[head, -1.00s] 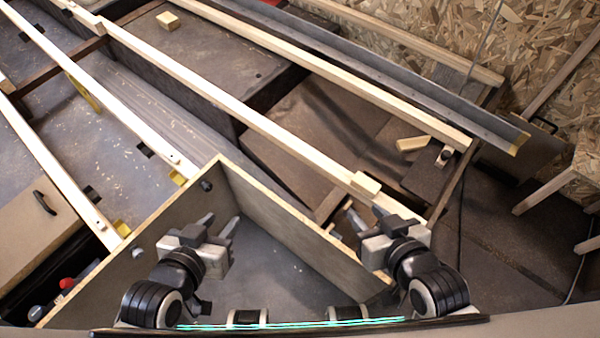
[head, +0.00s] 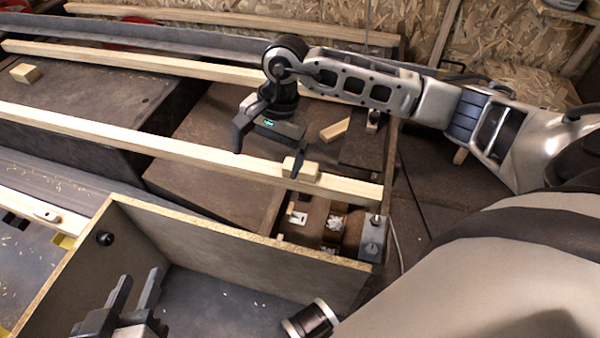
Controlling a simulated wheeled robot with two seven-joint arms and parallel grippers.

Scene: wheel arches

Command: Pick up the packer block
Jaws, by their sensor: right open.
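A small pale wooden block (head: 310,172) sits on the long timber rail near its right end. Two similar pieces lie elsewhere: one (head: 26,73) on the dark panel at far left, and one (head: 335,130) tilted beyond the rail. I cannot tell from looks alone which is the packer block. My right gripper (head: 267,163) is open and points down over the rail. One finger overlaps the left end of the block on the rail in this view; contact is unclear. The other finger is further left. My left gripper (head: 140,275) is open and empty over the open box.
The timber rail (head: 130,141) runs across the middle. The plywood-walled box (head: 235,255) is in front, its floor mostly bare. A cluttered compartment (head: 320,222) with small parts lies just in front of the rail's right end. A second rail (head: 150,60) runs behind.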

